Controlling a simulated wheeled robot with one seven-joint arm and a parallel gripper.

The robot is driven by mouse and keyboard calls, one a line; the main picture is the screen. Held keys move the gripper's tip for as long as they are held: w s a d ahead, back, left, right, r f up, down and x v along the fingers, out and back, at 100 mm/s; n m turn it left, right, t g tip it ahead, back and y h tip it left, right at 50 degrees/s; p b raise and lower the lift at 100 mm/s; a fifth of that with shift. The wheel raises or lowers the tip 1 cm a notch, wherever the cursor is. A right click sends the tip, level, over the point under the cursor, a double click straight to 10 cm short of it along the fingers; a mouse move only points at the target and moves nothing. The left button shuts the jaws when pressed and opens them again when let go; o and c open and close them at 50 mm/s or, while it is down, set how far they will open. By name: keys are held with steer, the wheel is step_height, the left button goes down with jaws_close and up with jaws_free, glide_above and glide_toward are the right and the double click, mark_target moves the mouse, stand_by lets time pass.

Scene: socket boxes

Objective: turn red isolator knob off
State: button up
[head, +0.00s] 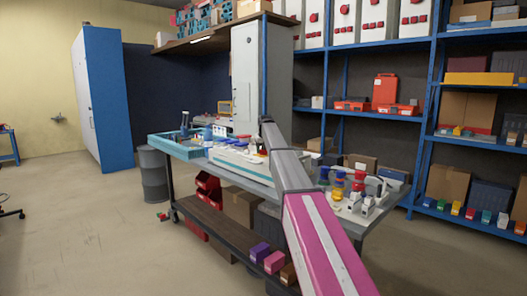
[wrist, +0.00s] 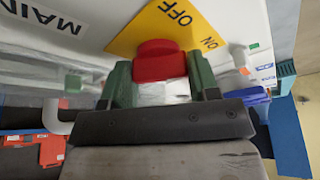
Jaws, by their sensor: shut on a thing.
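The red isolator knob (wrist: 158,58) is in the upper middle of the wrist view, in front of a yellow plate (wrist: 130,38) marked OFF and ON. The plate is on a pale box face with a MAIN label (wrist: 48,17) to the left. My gripper (wrist: 158,68) has a green finger on each side of the knob and is shut on it. The knob's exact pointing direction is hard to tell. In the head view the gripper and knob cannot be made out; my grey and pink arm reaches toward the bench.
Blue shelving (head: 432,110) with boxes fills the right. Floor at left is mostly open, with a grey drum (head: 153,175).

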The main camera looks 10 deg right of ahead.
steer(key=n+y, duration=0.1)
steer(key=n, duration=0.3)
steer(key=shift+d+n+y, duration=0.1)
steer(key=shift+n+y, duration=0.2)
steer(key=shift+y, duration=0.1)
steer(key=n+g+y, duration=0.1)
steer(key=n, duration=0.2)
steer(key=shift+w+n, duration=0.1)
steer(key=shift+n, duration=0.2)
steer(key=n+g+y, duration=0.1)
steer(key=n, duration=0.3)
steer(key=shift+w+d, duration=0.1)
steer(key=shift+n+g+y, duration=0.4)
steer(key=shift+n+g, duration=0.4)
steer(key=shift+n, duration=1)
steer(key=o, duration=0.9)
steer(key=v, duration=1.1)
